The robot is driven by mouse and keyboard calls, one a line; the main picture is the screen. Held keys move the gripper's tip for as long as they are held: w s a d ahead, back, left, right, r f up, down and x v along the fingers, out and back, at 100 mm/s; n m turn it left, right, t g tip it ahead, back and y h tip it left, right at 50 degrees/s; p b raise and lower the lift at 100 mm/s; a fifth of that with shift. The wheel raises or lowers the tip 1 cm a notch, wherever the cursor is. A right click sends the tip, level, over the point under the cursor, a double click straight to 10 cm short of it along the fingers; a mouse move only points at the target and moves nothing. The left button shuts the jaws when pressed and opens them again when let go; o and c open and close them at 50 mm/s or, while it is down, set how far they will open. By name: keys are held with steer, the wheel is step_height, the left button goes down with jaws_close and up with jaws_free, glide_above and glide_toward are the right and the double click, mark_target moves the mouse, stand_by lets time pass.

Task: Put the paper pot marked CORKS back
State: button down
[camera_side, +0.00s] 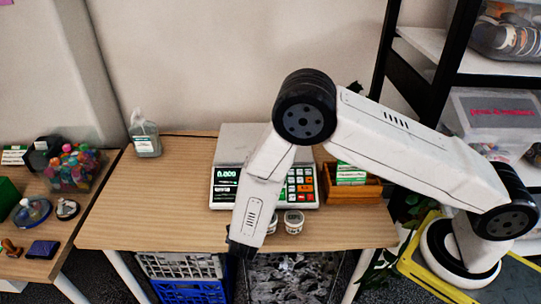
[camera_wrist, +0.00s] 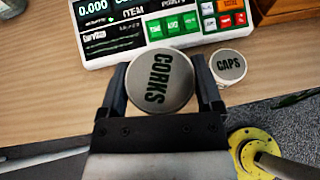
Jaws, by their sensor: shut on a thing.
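The CORKS pot (camera_wrist: 152,82) has a round grey lid with dark lettering and sits between the fingers of my gripper (camera_wrist: 161,88) in the wrist view. The fingers are shut on its sides. In the side view the pot (camera_side: 272,223) shows only as a sliver beside my arm, and my fingers are mostly hidden behind the arm. I cannot tell whether the pot touches the table. A smaller pot marked CAPS (camera_wrist: 228,66) stands close to the right, apart from the right finger; it also shows in the side view (camera_side: 293,222).
A scale (camera_side: 226,189) with a green display and keypad stands just behind the pots. A wooden box (camera_side: 350,194) is right of it. The table (camera_side: 150,205) is clear at left. Crates (camera_side: 180,267) sit below.

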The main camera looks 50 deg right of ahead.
steer(key=shift+w+a+f, duration=0.25)
steer(key=shift+w+f, duration=1.25)
steer(key=shift+w+a+f, duration=0.2)
steer(key=shift+w+f, duration=1.25)
steer(key=shift+f, duration=0.05)
steer(key=shift+w+f, duration=0.25)
steer(key=shift+f, duration=1.6)
jaws_free()
steer(key=shift+f, duration=0.1)
